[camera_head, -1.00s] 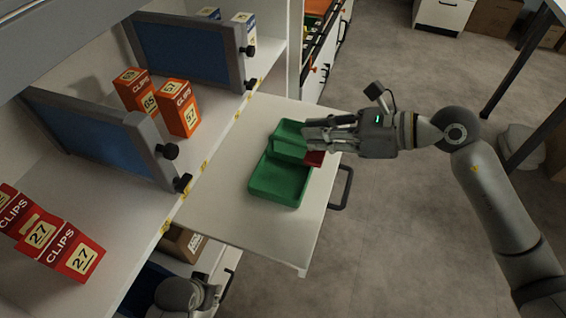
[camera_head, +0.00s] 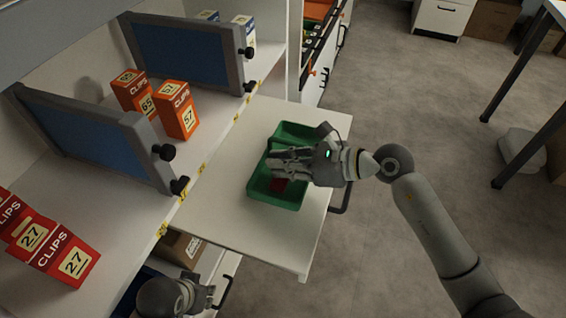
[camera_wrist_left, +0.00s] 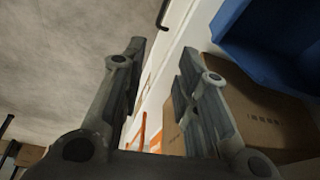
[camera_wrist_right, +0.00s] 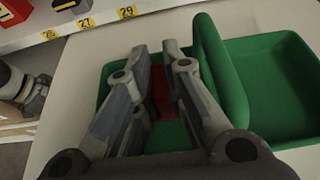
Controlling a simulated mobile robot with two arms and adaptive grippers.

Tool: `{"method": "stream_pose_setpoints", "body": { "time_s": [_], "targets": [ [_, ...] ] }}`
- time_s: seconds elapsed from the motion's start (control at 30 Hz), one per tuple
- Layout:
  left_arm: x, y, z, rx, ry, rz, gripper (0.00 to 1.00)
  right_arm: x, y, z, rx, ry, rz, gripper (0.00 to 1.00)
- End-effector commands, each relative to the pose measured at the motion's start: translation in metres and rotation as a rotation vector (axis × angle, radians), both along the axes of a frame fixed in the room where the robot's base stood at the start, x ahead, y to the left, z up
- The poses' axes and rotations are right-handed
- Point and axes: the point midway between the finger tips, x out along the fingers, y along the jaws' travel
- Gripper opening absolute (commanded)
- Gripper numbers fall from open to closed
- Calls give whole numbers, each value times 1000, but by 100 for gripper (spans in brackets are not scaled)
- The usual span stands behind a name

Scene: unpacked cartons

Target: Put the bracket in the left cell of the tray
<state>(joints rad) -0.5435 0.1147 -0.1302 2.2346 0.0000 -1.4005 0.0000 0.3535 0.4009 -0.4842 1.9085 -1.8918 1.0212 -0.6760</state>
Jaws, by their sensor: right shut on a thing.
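The green tray (camera_head: 290,202) has two cells split by a divider and lies on the pulled-out white board; it also shows in the right wrist view (camera_wrist_right: 290,85). The bracket (camera_head: 279,185) is a small red piece, mostly hidden by my right gripper (camera_head: 272,163). In the right wrist view the bracket (camera_wrist_right: 162,92) shows between the fingers, inside or just above the left cell; I cannot tell whether it touches the floor. My right gripper is shut on it. My left gripper (camera_wrist_left: 165,65) is open and empty, low beside the cabinet.
A cardboard carton (camera_wrist_left: 245,120) and a blue bin (camera_wrist_left: 270,40) are near my left gripper. The board is clear around the tray.

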Motion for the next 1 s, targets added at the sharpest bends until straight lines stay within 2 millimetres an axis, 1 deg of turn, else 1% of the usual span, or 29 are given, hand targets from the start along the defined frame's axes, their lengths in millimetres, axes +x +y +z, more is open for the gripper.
{"method": "stream_pose_setpoints", "body": {
  "time_s": [0.13,0.37,0.4,0.43,0.87,0.9,0.93,1.0],
  "targets": [
    [0,0,0,0,0,0,29,0,0,0,0,0,0,0],
    [-1,0,7,-1,-5,1,29,0,0,-3,0,0,0,0],
    [-1,0,9,-1,-6,1,29,0,0,-2,0,0,0,17],
    [-1,0,9,0,-6,1,29,0,0,-2,0,0,0,21],
    [0,0,8,-1,-7,1,29,0,0,1,0,0,0,21],
    [0,0,4,-1,-4,0,29,0,0,2,1,0,0,21],
    [0,0,-1,0,0,0,29,-1,-7,3,-2,0,-3,21],
    [-2,0,-6,2,11,-1,29,-5,-19,8,-3,-1,-2,21]
  ]
}}
